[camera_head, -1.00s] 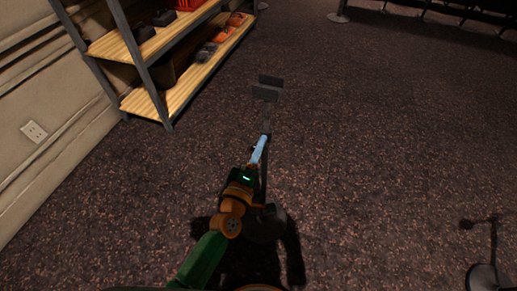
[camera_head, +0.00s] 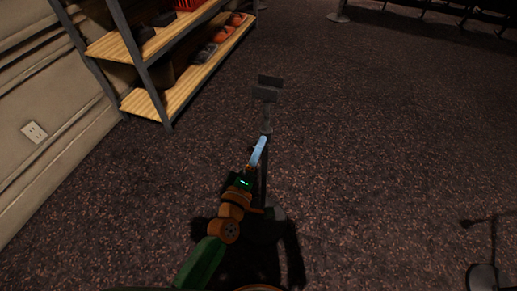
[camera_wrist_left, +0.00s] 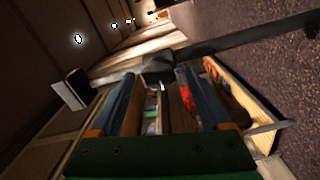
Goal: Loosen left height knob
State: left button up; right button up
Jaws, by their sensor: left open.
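A dark stand rises from the floor, with a slim pole (camera_head: 264,182) and a flat bracket (camera_head: 266,88) on top. Below the bracket is a thicker dark collar (camera_head: 267,128); I cannot make out the height knob as a separate part. My left gripper (camera_head: 261,144), with blue fingers, is beside the pole just below the collar. In the left wrist view, its open fingers (camera_wrist_left: 162,82) point at the dark collar (camera_wrist_left: 150,63), which lies across the view beyond the tips. Nothing is seen between them. Contact cannot be told. My right gripper is not in view.
A metal shelf unit with wooden boards (camera_head: 147,101) stands at the upper left by the wall, holding several items. Another dark stand (camera_head: 484,275) is at the lower right corner. The carpet (camera_head: 380,130) between is clear.

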pick_arm(q)
jog(key=v, duration=0.6)
jog(key=s+a+f+m+g+y, duration=0.1)
jog(key=s+a+f+m+g, duration=0.15)
jog(key=f, duration=0.55)
jog(key=s+a+f+m+g, duration=0.1)
jog(key=s+f+m+g, duration=0.25)
jog(key=f, duration=0.35)
jog(key=s+a+f+m+g+y, duration=0.15)
jog(key=s+f, duration=0.25)
jog(key=f, duration=0.4)
jog(key=s+a+f+m+g+y, duration=0.1)
jog(key=s+a+f+m+g, duration=0.35)
jog(key=s+f, duration=0.4)
jog(key=s+a+f+m+g+y, duration=0.1)
jog(key=s+a+g, duration=0.15)
jog(key=s, duration=0.45)
jog(key=s+a+f+m+g+y, duration=0.1)
jog(key=s+a+f+g, duration=0.1)
jog(key=s+a, duration=0.35)
notch_tip(320, 180, up, 12)
jog(key=d+p, duration=0.2)
jog(key=p, duration=1.1)
jog(key=shift+s+r, duration=0.15)
jog(key=shift+s, duration=0.15)
